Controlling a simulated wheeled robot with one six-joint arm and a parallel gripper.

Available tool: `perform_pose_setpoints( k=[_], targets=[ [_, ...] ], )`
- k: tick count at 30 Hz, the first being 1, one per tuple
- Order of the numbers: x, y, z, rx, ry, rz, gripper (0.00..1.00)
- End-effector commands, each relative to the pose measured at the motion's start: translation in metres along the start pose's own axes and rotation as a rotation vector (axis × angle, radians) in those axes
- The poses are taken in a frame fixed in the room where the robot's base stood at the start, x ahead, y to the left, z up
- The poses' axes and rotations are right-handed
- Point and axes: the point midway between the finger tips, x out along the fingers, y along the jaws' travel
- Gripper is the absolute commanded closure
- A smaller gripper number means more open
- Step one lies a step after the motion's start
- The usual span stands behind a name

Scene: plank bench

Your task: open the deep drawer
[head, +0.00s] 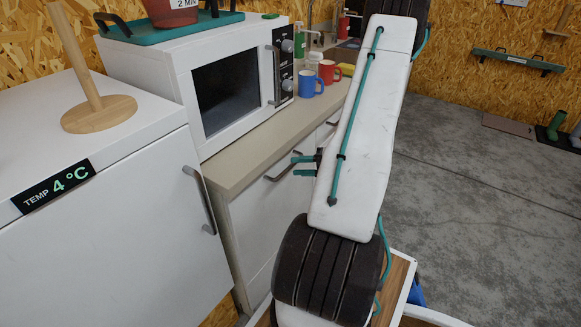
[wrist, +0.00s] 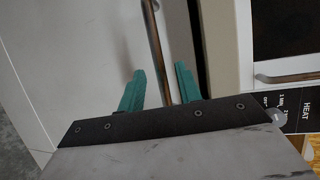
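A white drawer front (head: 255,215) sits under the beige counter and looks shut, flush with the cabinet. Its metal bar handle (head: 280,173) runs along its upper part. My gripper (head: 297,166) is at this handle, its two teal fingers pointing at the front. In the wrist view the fingers of my gripper (wrist: 160,80) are apart, one on each side of the handle bar (wrist: 154,38), with visible gaps to it. My arm hides part of the cabinet to the right, so I cannot tell how all the drawers are divided.
The counter (head: 245,160) carries a white microwave (head: 235,95), a blue mug (head: 308,84) and a red mug (head: 328,72). A white fridge (head: 120,230) with its own handle stands at the left. Another handle (head: 333,122) shows farther along. The grey floor (head: 470,180) at right is mostly clear.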

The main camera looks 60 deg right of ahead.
Motion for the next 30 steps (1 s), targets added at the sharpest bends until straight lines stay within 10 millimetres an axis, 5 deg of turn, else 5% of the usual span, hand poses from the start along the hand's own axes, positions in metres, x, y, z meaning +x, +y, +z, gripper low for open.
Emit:
perform_pose_setpoints(
  k=[7,17,21,30],
  targets=[
    [0.03,0.0,0.0,0.001,-0.001,0.002,0.66],
    [0.034,0.0,0.0,0.001,0.001,0.002,0.66],
    [0.034,0.0,0.0,0.001,0.001,0.002,1.0],
    [0.031,0.001,0.001,0.002,0.001,0.002,1.0]
  ],
)
